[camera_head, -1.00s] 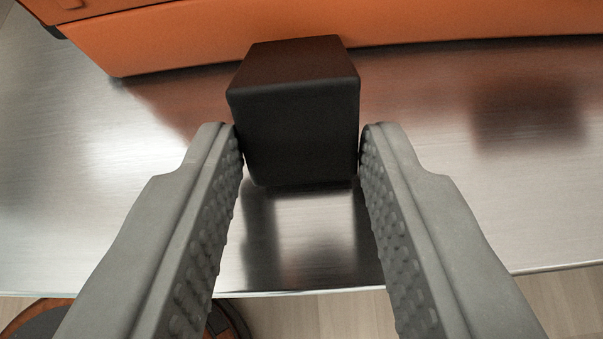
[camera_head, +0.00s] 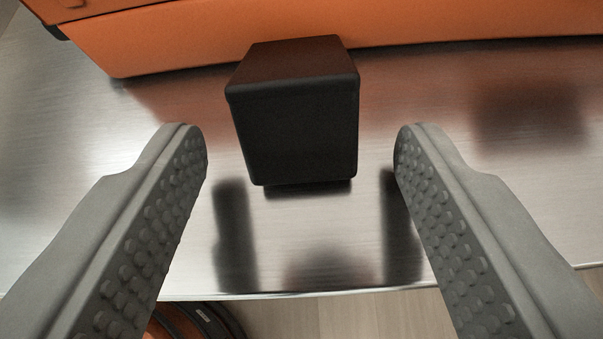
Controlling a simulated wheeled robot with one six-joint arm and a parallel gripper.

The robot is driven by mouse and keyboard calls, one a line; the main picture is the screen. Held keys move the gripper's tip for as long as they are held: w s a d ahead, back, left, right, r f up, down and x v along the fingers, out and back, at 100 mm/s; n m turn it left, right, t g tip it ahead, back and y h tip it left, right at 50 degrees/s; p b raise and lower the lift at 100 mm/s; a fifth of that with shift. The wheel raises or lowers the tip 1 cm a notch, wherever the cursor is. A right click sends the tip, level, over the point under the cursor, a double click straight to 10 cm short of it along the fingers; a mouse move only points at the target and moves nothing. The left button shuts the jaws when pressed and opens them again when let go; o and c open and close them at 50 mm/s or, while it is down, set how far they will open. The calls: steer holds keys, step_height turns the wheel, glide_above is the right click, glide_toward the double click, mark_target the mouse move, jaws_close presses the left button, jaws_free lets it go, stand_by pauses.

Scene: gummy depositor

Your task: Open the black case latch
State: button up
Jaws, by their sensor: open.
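A black block-shaped latch (camera_head: 300,130) sticks out from the front of the orange case (camera_head: 190,35), above a shiny metal surface. My gripper (camera_head: 300,145) is open, with one grey studded finger on each side of the black latch. There is a clear gap between each fingertip and the latch, so neither finger touches it. The back of the latch, where it meets the orange case, is only partly visible. I cannot tell from this view whether the latch is open or closed.
The brushed metal table (camera_head: 480,190) is bare to the left and right of the latch and shows dark reflections. Its front edge runs below the fingers. Beyond it lie a light wood floor (camera_head: 350,316) and a round orange and black object (camera_head: 190,322).

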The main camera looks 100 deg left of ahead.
steer(key=v, duration=1.7)
steer(key=shift+s+d+r, duration=0.1)
steer(key=shift+s+r, duration=0.05)
steer(key=s+d+r+m+t+h, duration=0.2)
steer(key=s+d+m+t+h, duration=0.5)
steer(key=d+m+t+h, duration=0.25)
steer(key=s+d+r+m+t+h, duration=0.2)
steer(key=s+d+r+m+t, duration=0.3)
steer(key=s+r, duration=0.4)
steer(key=shift+r+m+t+h, duration=0.35)
steer(key=shift+r+m+t, duration=0.4)
steer(key=shift+t, duration=0.3)
